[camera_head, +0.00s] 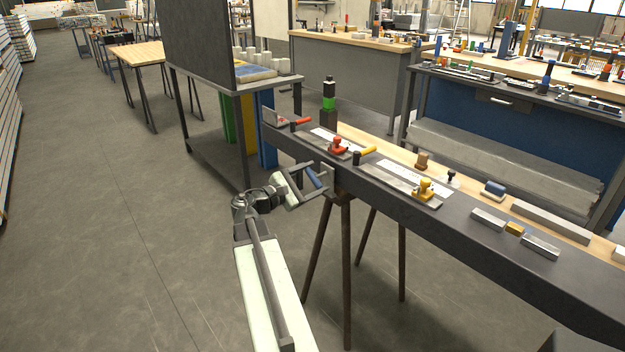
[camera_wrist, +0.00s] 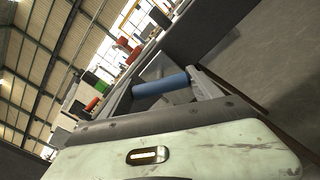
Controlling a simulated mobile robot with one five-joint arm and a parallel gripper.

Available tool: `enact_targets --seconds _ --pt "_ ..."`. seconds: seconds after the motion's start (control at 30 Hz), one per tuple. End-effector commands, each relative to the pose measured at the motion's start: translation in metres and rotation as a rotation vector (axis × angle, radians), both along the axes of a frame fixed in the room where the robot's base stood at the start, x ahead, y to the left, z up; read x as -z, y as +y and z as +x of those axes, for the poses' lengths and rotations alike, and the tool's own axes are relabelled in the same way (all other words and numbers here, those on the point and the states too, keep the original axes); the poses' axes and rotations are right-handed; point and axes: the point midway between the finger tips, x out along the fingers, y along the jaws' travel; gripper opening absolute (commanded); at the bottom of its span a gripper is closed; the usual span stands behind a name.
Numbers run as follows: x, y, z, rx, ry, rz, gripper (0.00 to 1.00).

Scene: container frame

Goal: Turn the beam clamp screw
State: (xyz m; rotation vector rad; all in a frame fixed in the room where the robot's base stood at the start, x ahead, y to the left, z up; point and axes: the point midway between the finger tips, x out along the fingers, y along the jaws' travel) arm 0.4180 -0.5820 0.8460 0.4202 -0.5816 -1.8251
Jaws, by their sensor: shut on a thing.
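The beam clamp screw shows a blue handle (camera_head: 314,178), which sticks out from the near side of the dark beam (camera_head: 450,222). My gripper (camera_head: 313,182) reaches the beam's side from the left, with a finger on either side of the blue handle. In the wrist view the blue handle (camera_wrist: 160,84) lies across the space between the fingers of my gripper (camera_wrist: 163,88). The gripper is shut on it. The clamp body behind the handle is dark and mostly hidden by the fingers, so its shape and the screw thread cannot be made out.
The beam rests on a trestle (camera_head: 347,265) with thin legs below my gripper. Red (camera_head: 337,147) and yellow (camera_head: 425,190) handled tools lie on its top. A grey table (camera_head: 240,90) with a dark panel stands behind. The floor (camera_head: 120,230) at left is clear.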

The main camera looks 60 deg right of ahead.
Motion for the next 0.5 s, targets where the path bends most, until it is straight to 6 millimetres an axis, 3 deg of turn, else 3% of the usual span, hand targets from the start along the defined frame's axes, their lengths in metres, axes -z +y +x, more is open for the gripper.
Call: enact_targets --seconds 0.5 --pt "-0.0025 -0.0015 0.0027 -0.006 0.433 0.137 0.32"
